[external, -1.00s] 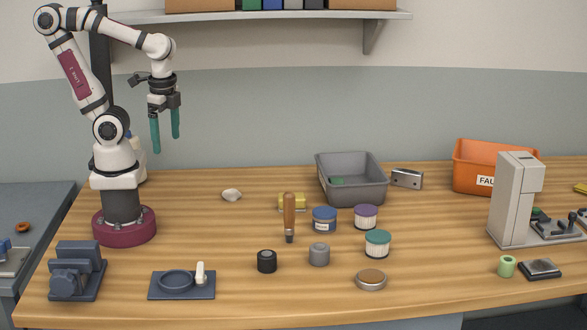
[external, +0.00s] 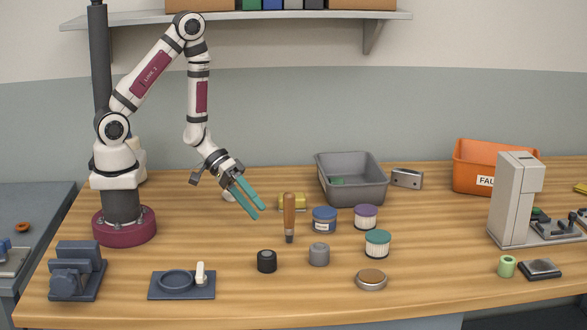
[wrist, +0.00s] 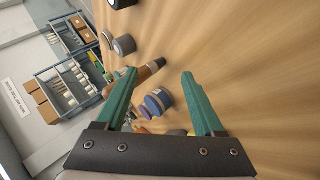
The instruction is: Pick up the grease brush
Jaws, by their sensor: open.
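The grease brush (external: 289,212) has a brown wooden handle and a dark lower end. In the external view it shows handle up, near the middle of the table; I cannot tell whether it stands or lies. My gripper (external: 260,212) has two green fingers, open and empty, pointing down to the right, a little left of the brush. In the wrist view the brush (wrist: 148,70) shows beyond the fingertips of my gripper (wrist: 159,73), its dark end between them, apart from both. The left finger hides part of its handle.
A black cylinder (external: 267,261) and a grey cylinder (external: 319,254) stand in front. A grey bin (external: 368,201) sits behind to the right. Table left of the brush is mostly clear.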

